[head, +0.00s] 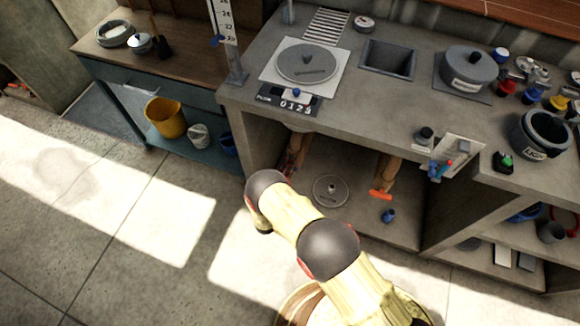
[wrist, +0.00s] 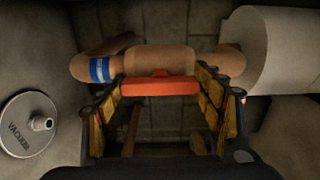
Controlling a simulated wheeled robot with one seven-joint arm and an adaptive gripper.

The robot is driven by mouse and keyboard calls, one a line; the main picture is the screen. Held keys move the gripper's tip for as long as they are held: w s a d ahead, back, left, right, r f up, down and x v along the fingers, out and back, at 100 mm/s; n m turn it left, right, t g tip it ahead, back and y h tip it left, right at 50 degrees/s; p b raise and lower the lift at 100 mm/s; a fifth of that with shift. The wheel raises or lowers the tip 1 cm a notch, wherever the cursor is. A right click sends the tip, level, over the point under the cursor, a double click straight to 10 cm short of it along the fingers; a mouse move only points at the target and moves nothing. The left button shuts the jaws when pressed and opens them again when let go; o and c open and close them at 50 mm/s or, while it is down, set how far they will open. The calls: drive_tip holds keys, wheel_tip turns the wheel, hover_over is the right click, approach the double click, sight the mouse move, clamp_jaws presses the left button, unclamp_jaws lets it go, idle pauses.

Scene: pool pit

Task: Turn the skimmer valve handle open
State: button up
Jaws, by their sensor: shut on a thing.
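In the wrist view, an orange bar handle (wrist: 160,87) lies crosswise in front of a tan pipe body (wrist: 157,60) with a blue and white band. My gripper (wrist: 164,98) has its yellow-padded fingers at the two ends of this handle and is shut on it. In the head view, my arm bends at the left of the cabinet opening, and I cannot clearly make out my gripper. An orange handle (head: 380,194) shows on the right pipe (head: 388,168) there, with no gripper at it.
A round grey vacuum plate (wrist: 28,125) lies left of my gripper; it also shows in the head view (head: 331,190). A white cylinder (wrist: 275,48) stands close on the right. The concrete counter (head: 345,100) overhangs the opening. A small blue item (head: 388,216) lies on the cabinet floor.

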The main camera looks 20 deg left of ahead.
drive_tip(key=o, duration=1.2)
drive_tip(key=s, duration=0.8)
drive_tip(key=s+a, duration=0.1)
drive_tip(key=s, duration=0.3)
